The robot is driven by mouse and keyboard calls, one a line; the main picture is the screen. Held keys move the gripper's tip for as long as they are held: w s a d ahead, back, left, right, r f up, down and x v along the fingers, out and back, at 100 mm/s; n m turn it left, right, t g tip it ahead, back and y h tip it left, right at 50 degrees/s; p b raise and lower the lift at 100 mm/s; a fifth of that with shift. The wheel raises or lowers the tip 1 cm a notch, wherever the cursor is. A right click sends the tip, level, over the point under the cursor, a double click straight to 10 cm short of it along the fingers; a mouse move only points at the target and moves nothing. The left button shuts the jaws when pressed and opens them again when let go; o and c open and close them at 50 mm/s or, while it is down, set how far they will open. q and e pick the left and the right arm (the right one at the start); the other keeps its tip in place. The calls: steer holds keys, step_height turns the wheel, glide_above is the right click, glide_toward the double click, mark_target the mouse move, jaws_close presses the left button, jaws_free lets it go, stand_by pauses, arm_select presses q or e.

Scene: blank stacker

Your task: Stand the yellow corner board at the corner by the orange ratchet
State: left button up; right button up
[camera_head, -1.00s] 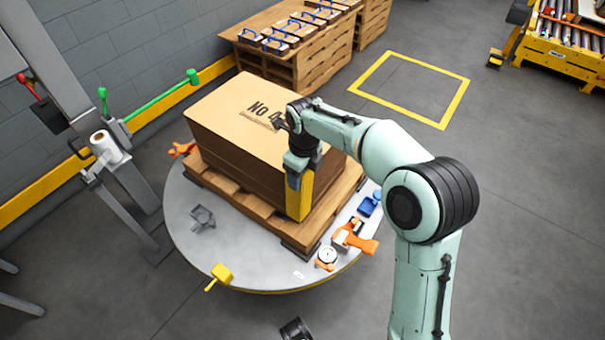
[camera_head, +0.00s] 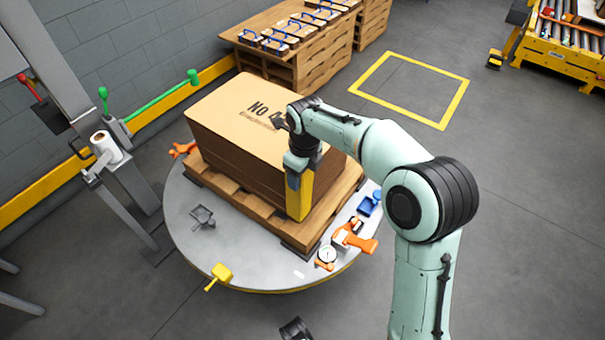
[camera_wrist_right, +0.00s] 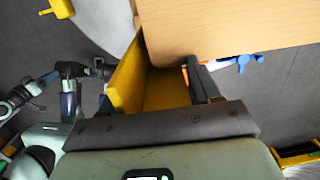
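The yellow corner board (camera_head: 300,198) stands upright against the near vertical edge of the brown carton stack (camera_head: 240,150). My right gripper (camera_head: 301,165) is at its upper part. In the right wrist view, the board (camera_wrist_right: 128,80) sits between the two fingers of the gripper (camera_wrist_right: 155,95), which appears shut on it; exact finger contact is partly hidden. An orange ratchet-like tool (camera_head: 357,241) lies on the turntable right of this corner. A dark part at the bottom edge of the head view appears to be my left gripper (camera_head: 296,329); its fingers cannot be made out.
The stack rests on a wooden pallet (camera_head: 270,218) on a round grey turntable (camera_head: 185,240). A dial gauge (camera_head: 326,256), blue item (camera_head: 369,204), grey bracket (camera_head: 202,217) and yellow handle (camera_head: 219,275) are around the rim. An orange item (camera_head: 183,149) is behind left.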

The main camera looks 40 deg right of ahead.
arm_select(q)
steer(key=shift+f, duration=0.2)
arm_select(e)
steer(key=shift+o, duration=0.7)
steer(key=shift+g, duration=0.5)
steer(key=f, duration=0.2)
steer(key=s+f, duration=0.1)
steer(key=f, duration=0.1)
steer(key=shift+a+f, duration=0.1)
steer(key=shift+a, duration=0.15)
step_height(320, 180, up, 7)
steer(key=w+p, duration=0.1)
steer(key=p, duration=0.1)
arm_select(q)
steer(key=s+d+r+g+p, duration=0.1)
steer(key=s+d+r+p, duration=0.1)
steer(key=s+r, duration=0.1)
steer(key=shift+s+r+g+p, duration=0.3)
steer(key=shift+r+g, duration=0.1)
steer(key=shift+r, duration=0.5)
arm_select(e)
step_height(320, 180, up, 11)
steer(key=t, duration=0.1)
glide_above(303, 186)
steer(key=w+d, duration=0.1)
steer(key=shift+f, duration=0.2)
